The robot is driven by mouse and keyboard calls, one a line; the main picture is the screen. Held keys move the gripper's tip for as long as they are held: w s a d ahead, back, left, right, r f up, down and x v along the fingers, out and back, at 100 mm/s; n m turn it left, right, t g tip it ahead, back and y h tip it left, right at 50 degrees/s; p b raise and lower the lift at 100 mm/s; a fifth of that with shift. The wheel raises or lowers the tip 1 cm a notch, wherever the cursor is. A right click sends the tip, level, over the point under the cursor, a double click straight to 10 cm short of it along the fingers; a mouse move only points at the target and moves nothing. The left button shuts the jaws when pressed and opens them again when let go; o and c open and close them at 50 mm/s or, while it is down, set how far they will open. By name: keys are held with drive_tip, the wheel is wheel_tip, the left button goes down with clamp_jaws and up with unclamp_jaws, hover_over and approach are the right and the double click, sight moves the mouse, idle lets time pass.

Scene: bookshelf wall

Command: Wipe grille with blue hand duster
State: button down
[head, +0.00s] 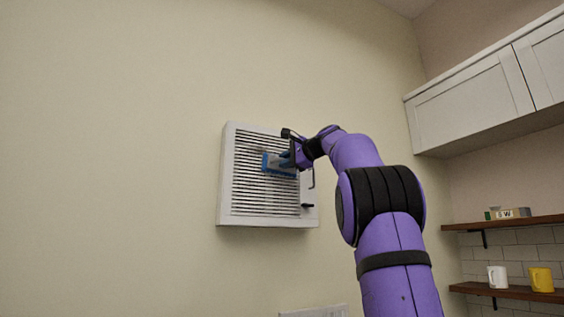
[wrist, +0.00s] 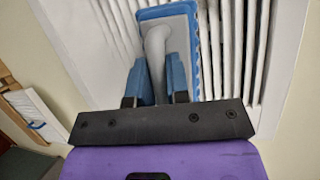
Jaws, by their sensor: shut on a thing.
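The white grille (head: 240,190) with dark horizontal slats is mounted on the wall in the head view. It fills the background of the wrist view (wrist: 75,40). The blue hand duster (head: 278,165) is at the middle of the slats. In the wrist view the duster (wrist: 195,45) shows a grey back, a blue edge and a grey handle. My gripper (head: 293,157) is shut on the handle, its blue fingers (wrist: 157,80) on either side. The duster lies against or very close to the slats; its wiping face is hidden, so contact cannot be told.
A small dark lever (head: 308,206) sticks out at the grille's lower right. White cabinets (head: 470,100) hang at the right. Below them, wooden shelves (head: 510,222) hold a small box (head: 514,212), a white mug (head: 497,277) and a yellow mug (head: 541,279). The wall left of the grille is bare.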

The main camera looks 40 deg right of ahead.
sight(266, 155)
drive_tip(key=shift+r, duration=1.5)
drive_tip(key=shift+w+a, duration=0.3)
drive_tip(key=shift+a, duration=0.65)
drive_tip(key=shift+w+a, duration=0.3)
drive_tip(key=shift+a, duration=0.6)
drive_tip(key=shift+w+a, duration=0.55)
drive_tip(key=shift+a, duration=1.25)
drive_tip(key=shift+w+a, duration=0.5)
drive_tip(key=shift+a, duration=1.35)
drive_tip(key=shift+w+a, duration=0.55)
drive_tip(key=shift+a, duration=1.25)
drive_tip(key=shift+s, duration=0.15)
drive_tip(key=shift+s+a, duration=0.3)
drive_tip(key=shift+s, duration=0.6)
drive_tip(key=shift+s+a, duration=0.25)
drive_tip(key=shift+s, duration=0.7)
drive_tip(key=shift+s+a, duration=0.3)
drive_tip(key=shift+s, duration=0.6)
drive_tip(key=s, duration=0.3)
drive_tip(key=shift+a, duration=0.4)
